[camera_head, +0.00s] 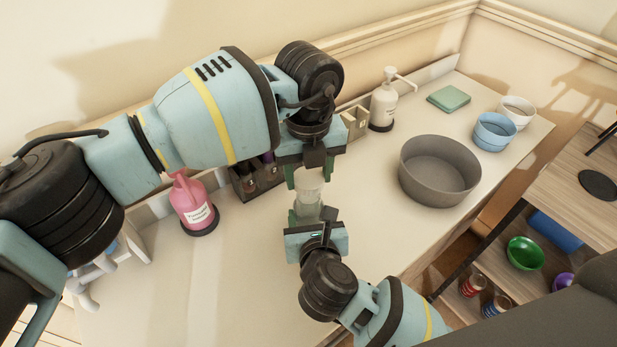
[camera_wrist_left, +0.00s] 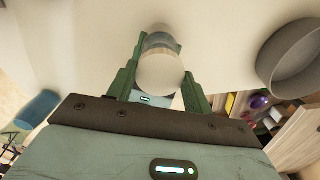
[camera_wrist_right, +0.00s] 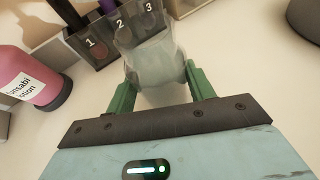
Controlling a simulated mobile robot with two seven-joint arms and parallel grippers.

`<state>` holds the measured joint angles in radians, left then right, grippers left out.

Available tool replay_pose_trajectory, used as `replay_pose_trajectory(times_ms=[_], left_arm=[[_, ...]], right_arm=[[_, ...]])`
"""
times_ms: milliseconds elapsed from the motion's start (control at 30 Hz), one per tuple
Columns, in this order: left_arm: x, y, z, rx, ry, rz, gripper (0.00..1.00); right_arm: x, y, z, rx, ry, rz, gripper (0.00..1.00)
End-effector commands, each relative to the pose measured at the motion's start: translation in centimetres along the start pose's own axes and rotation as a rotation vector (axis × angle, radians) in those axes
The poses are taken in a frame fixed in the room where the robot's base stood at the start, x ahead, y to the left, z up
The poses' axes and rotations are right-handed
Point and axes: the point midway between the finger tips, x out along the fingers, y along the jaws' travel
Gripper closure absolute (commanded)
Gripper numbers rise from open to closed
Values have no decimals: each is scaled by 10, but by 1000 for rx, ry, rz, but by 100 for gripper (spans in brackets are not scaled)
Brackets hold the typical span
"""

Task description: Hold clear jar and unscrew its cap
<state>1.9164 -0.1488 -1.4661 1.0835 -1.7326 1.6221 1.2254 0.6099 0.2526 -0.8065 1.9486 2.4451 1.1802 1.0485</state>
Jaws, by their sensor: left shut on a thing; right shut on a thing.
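The clear jar (camera_head: 308,198) stands upright in the middle of the counter, with its pale cap (camera_head: 308,178) on top. My left gripper (camera_head: 309,182) comes from above and is shut on the cap. In the left wrist view the round cap (camera_wrist_left: 160,74) sits between the green fingers. My right gripper (camera_head: 308,215) comes from the front and is shut on the jar body. In the right wrist view the translucent jar (camera_wrist_right: 155,72) is between its fingers. Whether the cap is loose from the jar cannot be told.
A pink lotion bottle (camera_head: 192,203) and a dark numbered organizer (camera_wrist_right: 92,45) stand behind the jar. A grey basin (camera_head: 438,172), blue bowl (camera_head: 494,133), white bowl (camera_head: 517,111), pump bottle (camera_head: 383,100) and green cloth (camera_head: 449,98) are to the right.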

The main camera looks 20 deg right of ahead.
Motion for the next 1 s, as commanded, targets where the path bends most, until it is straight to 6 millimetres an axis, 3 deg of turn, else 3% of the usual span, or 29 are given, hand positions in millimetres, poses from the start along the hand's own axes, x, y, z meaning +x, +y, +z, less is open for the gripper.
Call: replay_pose_trajectory(times_ms=[133, 367, 400, 567, 867, 1000], left_arm=[[-16, 0, 0, 0, -2, -1, 77], [-18, 0, 0, 0, 0, 0, 77], [-18, 0, 0, 0, 0, 0, 77], [-18, 0, 0, 0, 0, 0, 77], [-18, 0, 0, 0, 0, 0, 77], [-18, 0, 0, 0, -1, 0, 77]], right_arm=[[0, 0, 0, 0, -1, 0, 100], [0, 0, 0, 0, -1, 0, 100], [0, 0, 0, 0, -1, 0, 43], [0, 0, 0, 0, -1, 0, 22], [-1, 0, 0, 0, 0, 0, 21], [-12, 1, -1, 2, 2, 3, 21]])
